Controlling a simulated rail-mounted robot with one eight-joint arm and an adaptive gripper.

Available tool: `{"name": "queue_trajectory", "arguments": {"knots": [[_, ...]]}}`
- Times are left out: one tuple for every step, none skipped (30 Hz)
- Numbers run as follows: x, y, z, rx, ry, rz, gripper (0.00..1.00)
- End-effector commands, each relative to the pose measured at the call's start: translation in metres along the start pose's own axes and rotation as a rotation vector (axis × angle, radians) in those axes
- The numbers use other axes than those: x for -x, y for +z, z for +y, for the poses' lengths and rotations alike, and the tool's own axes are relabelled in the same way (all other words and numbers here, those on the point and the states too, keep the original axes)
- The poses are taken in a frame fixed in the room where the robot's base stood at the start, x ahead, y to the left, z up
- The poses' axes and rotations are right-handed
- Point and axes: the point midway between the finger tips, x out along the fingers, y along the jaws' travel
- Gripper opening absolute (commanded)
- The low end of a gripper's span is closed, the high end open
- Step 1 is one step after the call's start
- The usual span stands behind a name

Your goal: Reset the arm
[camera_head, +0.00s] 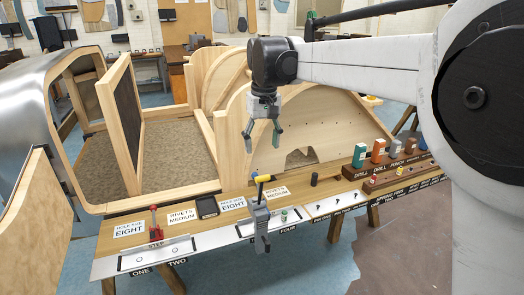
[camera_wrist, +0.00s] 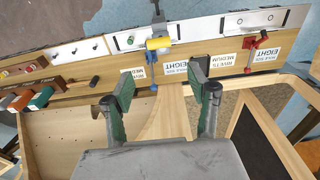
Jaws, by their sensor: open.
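My gripper (camera_head: 262,133) hangs at the end of my arm above the far side of the workbench (camera_head: 190,206), in front of the wooden bodyframe (camera_head: 325,125). Its two green-and-dark fingers are spread apart and point down, with nothing between them. In the wrist view my gripper (camera_wrist: 163,92) is also open and empty. A clamp-like tool with a yellow and blue part (camera_head: 262,183) stands on the bench below it. It also shows beyond the fingertips in the wrist view (camera_wrist: 157,43). The gripper appears apart from everything.
A red clamp (camera_head: 155,228) and a small black tray (camera_head: 207,206) are on the bench, with labels and metal plates. Coloured drill boxes (camera_head: 378,150) stand in racks at the right. A metal-skinned wooden frame (camera_head: 40,95) is at the left. Blue floor (camera_head: 310,262) is open in front.

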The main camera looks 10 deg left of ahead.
Motion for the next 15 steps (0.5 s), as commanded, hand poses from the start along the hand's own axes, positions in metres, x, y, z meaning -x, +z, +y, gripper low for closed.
{"name": "queue_trajectory", "arguments": {"knots": [[0.001,0.0,0.0,0.0,0.0,0.0,0.54],[0.001,0.0,0.0,0.0,0.0,0.0,0.54],[0.001,0.0,0.0,0.0,0.0,0.0,0.54],[0.001,0.0,0.0,0.0,0.0,0.0,0.54],[0.001,0.0,0.0,0.0,0.0,0.0,0.54],[0.001,0.0,0.0,0.0,0.0,0.0,0.54],[0.001,0.0,0.0,0.0,0.0,0.0,0.54],[0.001,0.0,0.0,0.0,0.0,0.0,0.54],[0.001,0.001,0.0,-0.001,0.0,0.0,0.54],[0.002,0.001,0.001,-0.002,0.0,0.001,0.54],[0.002,0.003,0.002,-0.004,0.001,0.003,0.54],[0.004,0.006,0.005,-0.009,0.002,0.007,0.54],[0.006,0.01,0.008,-0.014,0.002,0.012,0.54],[0.008,0.014,0.011,-0.021,0.004,0.018,0.54],[0.012,0.021,0.017,-0.031,0.005,0.027,0.54]]}}
